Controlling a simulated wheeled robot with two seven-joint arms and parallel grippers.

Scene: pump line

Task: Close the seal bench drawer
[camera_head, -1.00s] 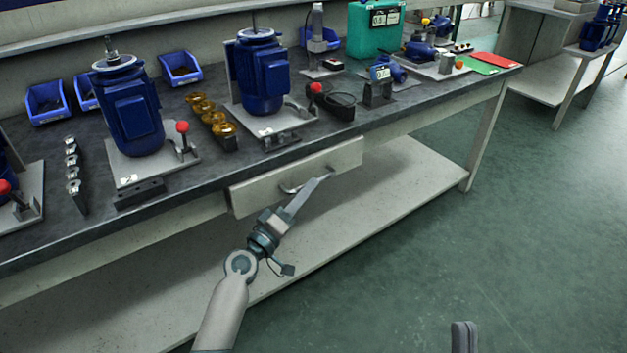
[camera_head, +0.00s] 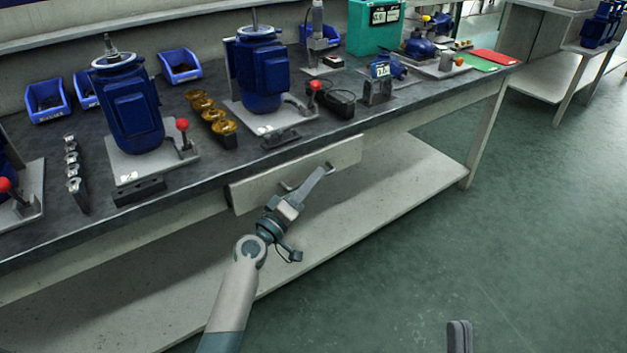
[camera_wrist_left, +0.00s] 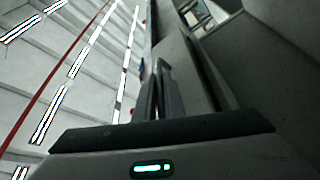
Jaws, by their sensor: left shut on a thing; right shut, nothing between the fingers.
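The seal bench drawer shows as a pale front panel (camera_head: 257,190) under the dark worktop's front edge. Its front sits close to the bench edge; how far it stands out is hard to tell. A grey bar handle (camera_head: 288,186) is on the panel. My left gripper (camera_head: 327,170) reaches it from below and is shut on the handle. In the left wrist view my two fingers (camera_wrist_left: 160,88) lie close together beside the pale panel; the handle between them is mostly hidden. My right gripper (camera_head: 460,336) shows only as a grey tip at the bottom edge, shut and empty.
The worktop (camera_head: 200,190) carries blue motors (camera_head: 133,112) on plates, yellow parts (camera_head: 212,115), blue bins (camera_head: 47,98) and a green case (camera_head: 375,25). A pale lower shelf (camera_head: 400,180) runs beneath the drawer. The green floor at right is clear.

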